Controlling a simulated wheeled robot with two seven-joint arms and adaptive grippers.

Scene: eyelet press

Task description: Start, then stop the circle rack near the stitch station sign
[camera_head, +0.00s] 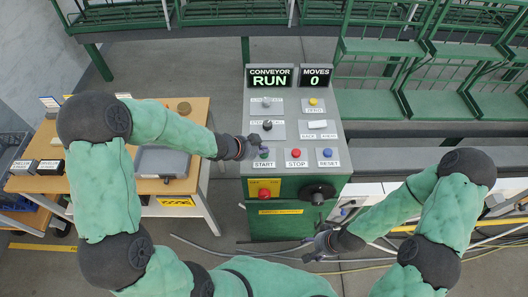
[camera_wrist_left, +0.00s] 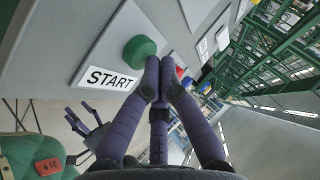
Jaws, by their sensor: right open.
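The control panel (camera_head: 293,130) stands in the middle, with a display (camera_head: 270,77) reading CONVEYOR RUN and another (camera_head: 316,77) reading MOVES 0. The green START button (camera_wrist_left: 140,52) is just left of my left gripper's fingertips (camera_wrist_left: 160,68) in the left wrist view. These are closed together with nothing between them; I cannot tell whether they touch the button. In the head view my left gripper (camera_head: 258,149) is over the START label. The red STOP button (camera_head: 296,152) is to its right. My right gripper (camera_head: 322,246) is open and low, right of the panel's base. No stitch station sign is legible.
A blue RESET button (camera_head: 327,152), a yellow button (camera_head: 313,102) and a red button on yellow (camera_head: 264,193) are on the panel. Green racks (camera_head: 380,75) stand behind. A wooden table (camera_head: 185,187) with a grey tray (camera_head: 160,162) is at left. Cables cross the floor.

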